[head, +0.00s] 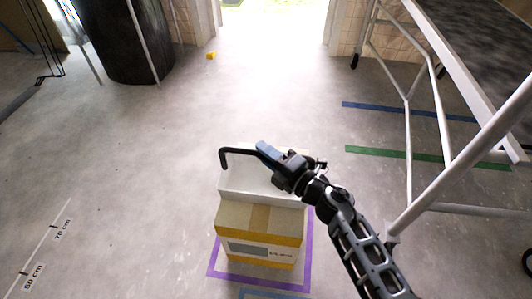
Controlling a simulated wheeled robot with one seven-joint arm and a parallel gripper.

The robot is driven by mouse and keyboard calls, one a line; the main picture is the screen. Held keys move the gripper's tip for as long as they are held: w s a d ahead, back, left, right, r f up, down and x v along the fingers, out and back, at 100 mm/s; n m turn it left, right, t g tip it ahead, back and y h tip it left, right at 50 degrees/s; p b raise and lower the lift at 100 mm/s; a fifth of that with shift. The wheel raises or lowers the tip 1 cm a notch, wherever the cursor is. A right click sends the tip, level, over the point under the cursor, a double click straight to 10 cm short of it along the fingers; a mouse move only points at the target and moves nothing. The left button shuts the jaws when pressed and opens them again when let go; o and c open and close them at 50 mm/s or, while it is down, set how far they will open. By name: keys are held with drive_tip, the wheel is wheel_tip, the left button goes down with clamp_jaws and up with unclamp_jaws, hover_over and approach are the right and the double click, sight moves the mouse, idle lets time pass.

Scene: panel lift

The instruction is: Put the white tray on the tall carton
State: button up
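The tall carton (232,217) is brown with yellow bands and a pale label, standing on the floor inside a purple tape outline. The white tray (245,182) appears directly behind the carton's visible top; its lower front edge meets that top in the picture. I cannot tell whether it rests on the carton or hangs above it. A black bar handle (238,151) rises from the tray's left side. My gripper (266,151), with a blue finger, is at the right part of this handle and seems closed around it. My gripper and wrist hide the tray's right rear.
A metal scaffold (410,140) with a dark platform stands at the right, near my arm. Blue tape (400,110) and green tape (420,156) mark the floor. A black drum (135,40) and a small yellow block (211,56) are at the back. The left floor is clear.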

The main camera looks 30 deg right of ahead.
drive_tip(key=o, duration=0.4)
drive_tip(key=shift+o, duration=0.2)
drive_tip(key=shift+s+r, duration=0.1)
drive_tip(key=p+v, duration=0.3)
drive_tip(key=v, duration=0.9)
drive_tip(key=s+a+r+m+h, duration=0.1)
drive_tip(key=s+r+m+h, duration=0.1)
drive_tip(key=s+r+m, duration=0.3)
drive_tip(key=s+a+r+m+g+h, duration=0.1)
drive_tip(key=s+r+m, duration=0.5)
drive_tip(key=s, duration=0.8)
drive_tip(key=s+a+r+m+g+h, duration=0.1)
drive_tip(key=s+r+m, duration=0.4)
drive_tip(key=s+m, duration=0.5)
drive_tip(key=shift+r+m+h, duration=0.2)
drive_tip(key=shift+m+h, duration=0.2)
drive_tip(key=shift+h, duration=0.5)
drive_tip(key=shift+s+a, duration=0.1)
drive_tip(key=shift+a, duration=0.05)
